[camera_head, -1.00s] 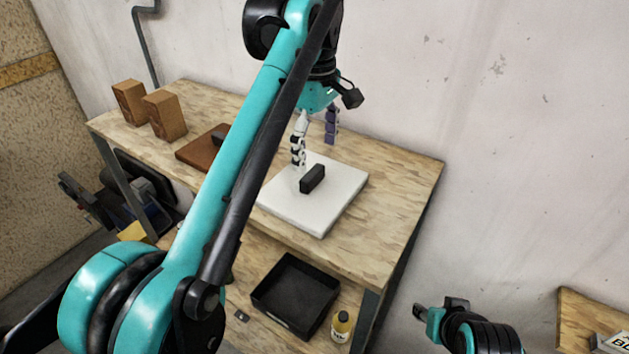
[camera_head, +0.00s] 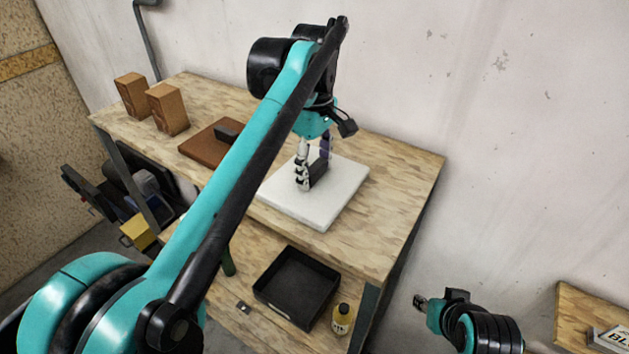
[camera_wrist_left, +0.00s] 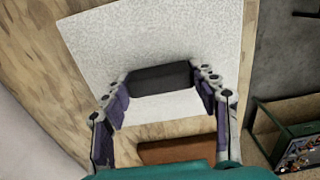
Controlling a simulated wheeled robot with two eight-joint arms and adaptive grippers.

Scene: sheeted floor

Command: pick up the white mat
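The white mat (camera_head: 340,192) lies flat on the wooden workbench, with a black block-like handle (camera_head: 319,175) on top. In the left wrist view the mat (camera_wrist_left: 90,40) fills the upper middle, and the handle (camera_wrist_left: 160,78) lies across it. My left gripper (camera_head: 314,172) is low over the mat, fingers pointing down. Its fingers are spread, one at each end of the handle; I cannot tell whether they touch it. My right gripper (camera_head: 421,302) is at the lower right, away from the bench and small; its fingers are unclear.
A brown mat (camera_head: 200,150) with a black handle lies left of the white mat. Two wooden boxes (camera_head: 168,108) stand further left. Below are a black tray (camera_head: 297,287) and a yellow bottle (camera_head: 341,318). The bench right of the white mat is clear.

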